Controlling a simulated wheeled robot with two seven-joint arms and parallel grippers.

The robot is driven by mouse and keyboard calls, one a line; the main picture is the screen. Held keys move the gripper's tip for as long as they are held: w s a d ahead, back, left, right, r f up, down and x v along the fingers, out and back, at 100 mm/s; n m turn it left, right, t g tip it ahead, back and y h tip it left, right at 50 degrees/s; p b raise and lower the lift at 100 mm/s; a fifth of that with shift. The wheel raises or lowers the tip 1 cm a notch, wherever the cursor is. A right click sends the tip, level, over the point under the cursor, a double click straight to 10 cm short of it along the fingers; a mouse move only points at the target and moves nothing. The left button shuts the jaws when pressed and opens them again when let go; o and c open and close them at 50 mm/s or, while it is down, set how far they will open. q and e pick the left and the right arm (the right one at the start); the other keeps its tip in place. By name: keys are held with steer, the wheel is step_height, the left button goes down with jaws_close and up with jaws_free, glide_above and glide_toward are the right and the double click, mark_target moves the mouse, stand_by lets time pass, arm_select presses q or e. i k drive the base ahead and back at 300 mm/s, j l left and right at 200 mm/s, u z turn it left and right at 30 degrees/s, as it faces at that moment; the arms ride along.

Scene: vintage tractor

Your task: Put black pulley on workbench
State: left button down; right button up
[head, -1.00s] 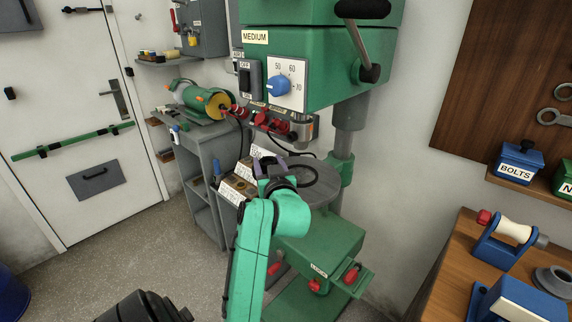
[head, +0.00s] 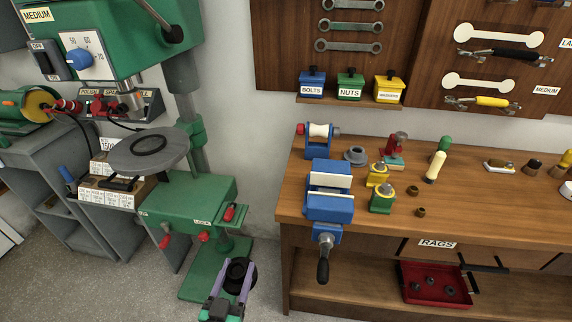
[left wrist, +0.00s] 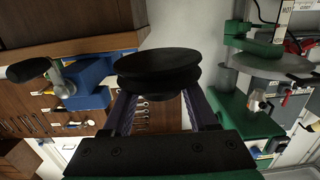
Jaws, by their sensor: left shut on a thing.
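The black pulley (head: 239,271) is held between the purple fingers of my left gripper (head: 232,277), low in front of the green drill press and left of the workbench. In the left wrist view the pulley (left wrist: 157,72) fills the upper middle, its grooved side showing between the fingers (left wrist: 158,108). The wooden workbench (head: 460,214) is at the right, and the held pulley is apart from it. My right gripper is not in view.
A blue vise (head: 329,193) juts over the bench's left front, its handle (head: 324,262) hanging below. Bare wood lies along the bench's front right.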

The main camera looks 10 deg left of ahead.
mark_target(528, 216)
steer(key=k+z, duration=0.2)
steer(key=z, duration=0.25)
steer(key=k+l+z, duration=0.1)
steer(key=z, duration=0.35)
steer(key=k+l+z, duration=0.2)
steer(key=z, duration=0.3)
steer(key=i+j+z, duration=0.1)
steer(key=i+z, duration=0.25)
steer(key=i+j+z, duration=0.5)
steer(key=z, duration=0.15)
steer(key=i, duration=0.15)
